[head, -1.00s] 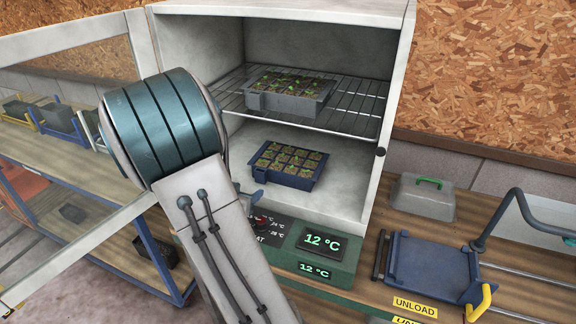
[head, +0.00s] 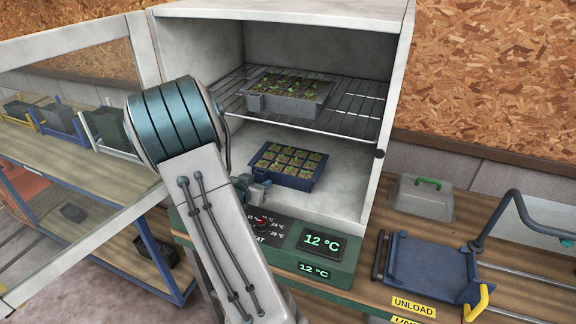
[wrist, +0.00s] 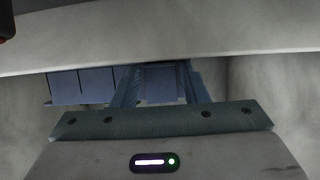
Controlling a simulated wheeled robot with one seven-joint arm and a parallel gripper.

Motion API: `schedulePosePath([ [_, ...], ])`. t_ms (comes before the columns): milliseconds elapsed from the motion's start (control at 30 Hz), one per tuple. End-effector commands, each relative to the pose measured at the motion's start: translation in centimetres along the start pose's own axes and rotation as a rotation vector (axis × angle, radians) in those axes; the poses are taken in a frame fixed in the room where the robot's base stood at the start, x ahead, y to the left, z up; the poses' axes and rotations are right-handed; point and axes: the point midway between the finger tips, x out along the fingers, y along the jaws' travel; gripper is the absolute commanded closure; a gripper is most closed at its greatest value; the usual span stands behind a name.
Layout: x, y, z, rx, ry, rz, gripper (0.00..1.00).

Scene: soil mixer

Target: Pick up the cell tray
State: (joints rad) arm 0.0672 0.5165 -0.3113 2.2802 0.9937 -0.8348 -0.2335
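A dark blue cell tray (head: 298,181) with several green seedlings sits upright on the floor of the open cabinet. It also shows in the wrist view as a blue ribbed wall (wrist: 82,86) at left. My gripper (head: 256,188) is at the tray's left end, low, just inside the cabinet mouth. In the wrist view the two fingers of my gripper (wrist: 162,80) stand apart, with a blue block of the tray's end between them. Contact between fingers and block cannot be made out. A second, grey cell tray (head: 288,103) with seedlings rests on the wire shelf above.
The wire shelf (head: 352,112) spans the cabinet above my gripper. The glazed door (head: 80,75) stands open at left. A control panel (head: 318,243) reading 12 °C is below the opening. A blue platform (head: 432,265) and a lidded grey box (head: 420,200) are at right.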

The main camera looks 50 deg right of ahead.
Motion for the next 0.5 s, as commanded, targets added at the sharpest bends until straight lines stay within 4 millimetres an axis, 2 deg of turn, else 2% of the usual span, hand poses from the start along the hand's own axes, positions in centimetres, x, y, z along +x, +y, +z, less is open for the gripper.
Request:
schedulePosePath([
  [33, -0.01, 0.00, 0.00, 0.000, 0.000, 0.000, 0.74],
  [100, -0.02, 0.00, 0.00, 0.000, 0.000, 0.000, 0.94],
  [133, -0.02, 0.00, 0.00, 0.000, 0.000, 0.000, 1.00],
  [500, -0.16, -0.04, -0.20, 0.001, 0.003, -0.001, 1.00],
])
